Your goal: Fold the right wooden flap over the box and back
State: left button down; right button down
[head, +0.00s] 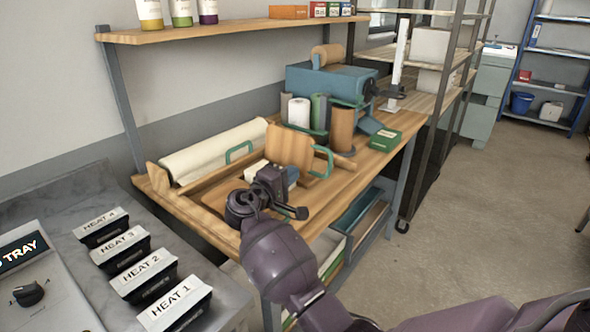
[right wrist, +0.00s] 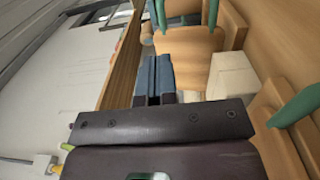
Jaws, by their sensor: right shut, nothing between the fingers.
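The right wooden flap (head: 287,146) stands raised and tilted on the workbench, with a green handle (head: 325,160) at its right side. A pale block, likely the box (head: 256,170), sits low in front of it, partly hidden by my gripper. A second green handle (head: 238,152) is on the left wooden part beside the paper roll. My right gripper (head: 279,187) is shut and empty, in front of the raised flap. In the right wrist view its closed fingers (right wrist: 154,78) point towards a wooden panel (right wrist: 187,50), with a cream block (right wrist: 232,75) to their right. My left gripper is out of view.
A long paper roll (head: 213,149) lies at the bench's left. A blue machine (head: 318,82) is at the back. The bench's front edge is below my gripper.

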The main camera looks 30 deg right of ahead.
aim_at(322, 150)
jog(key=x, duration=1.1)
jog(key=shift+r, duration=0.1)
jog(key=shift+w+d, duration=0.25)
jog(key=shift+d, duration=0.2)
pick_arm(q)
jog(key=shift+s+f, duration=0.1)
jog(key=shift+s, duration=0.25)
pick_arm(e)
jog(key=shift+d, duration=0.1)
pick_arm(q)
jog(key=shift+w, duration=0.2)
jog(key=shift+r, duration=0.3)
pick_arm(e)
jog(key=shift+w+r, duration=0.1)
